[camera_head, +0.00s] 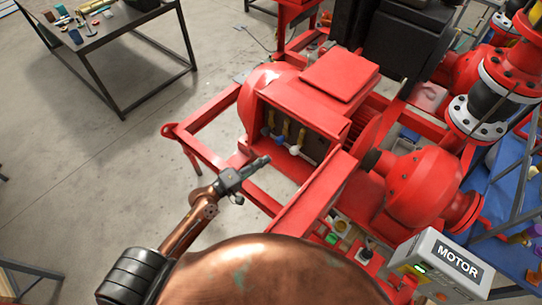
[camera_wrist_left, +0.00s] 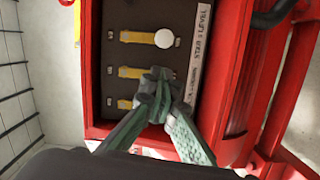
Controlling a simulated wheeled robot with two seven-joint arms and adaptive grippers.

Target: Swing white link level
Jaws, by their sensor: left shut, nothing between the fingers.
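An open red box on the pump skid holds several yellow links side by side. The white link (camera_head: 299,138) ends in a round white knob and hangs downward in the head view, parallel to its neighbours. In the left wrist view the white link (camera_wrist_left: 138,38) lies across the picture, its knob at the right end. My left gripper (camera_head: 264,161) is shut and empty, in front of the box's opening. In the left wrist view its fingertips (camera_wrist_left: 160,75) cover the end of the neighbouring yellow link (camera_wrist_left: 132,72), below the white knob; contact cannot be told. My right gripper is not in view.
The red box wall (camera_wrist_left: 236,70) and a lettered white strip (camera_wrist_left: 201,45) stand right of the links in the wrist view. The red skid frame (camera_head: 205,150) runs around the motor. A MOTOR control box (camera_head: 440,262) stands at lower right.

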